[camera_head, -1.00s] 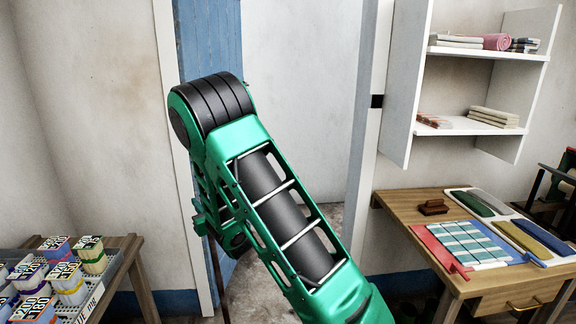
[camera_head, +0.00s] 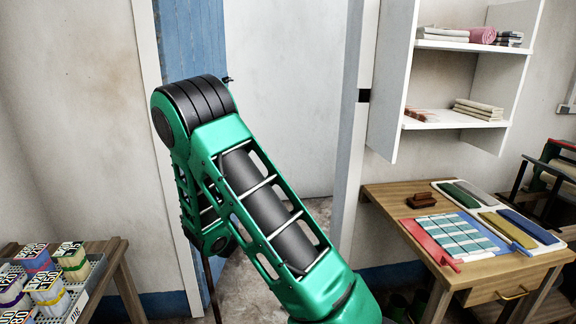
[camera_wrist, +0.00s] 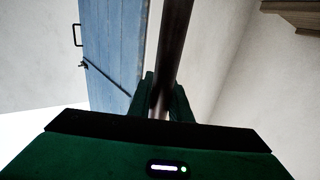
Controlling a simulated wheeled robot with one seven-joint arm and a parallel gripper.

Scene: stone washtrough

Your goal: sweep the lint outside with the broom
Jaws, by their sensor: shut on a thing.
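My gripper (camera_wrist: 161,96) shows in the wrist view, with its green fingers shut around a dark round shaft, the broom's handle (camera_wrist: 173,45). The handle runs up out of the top of that view. In the head view a thin brown length of the broom handle (camera_head: 211,290) shows below my arm and leaves the bottom edge; my arm hides the gripper there. The broom's head is out of view. No lint can be seen in either view.
A blue door (camera_head: 190,40) stands open at a doorway with floor (camera_head: 240,285) beyond. A wooden desk (camera_head: 385,195) with cloths and a white wall shelf (camera_head: 455,122) are on the right. A table (camera_head: 122,275) with a tray of boxes is at the lower left.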

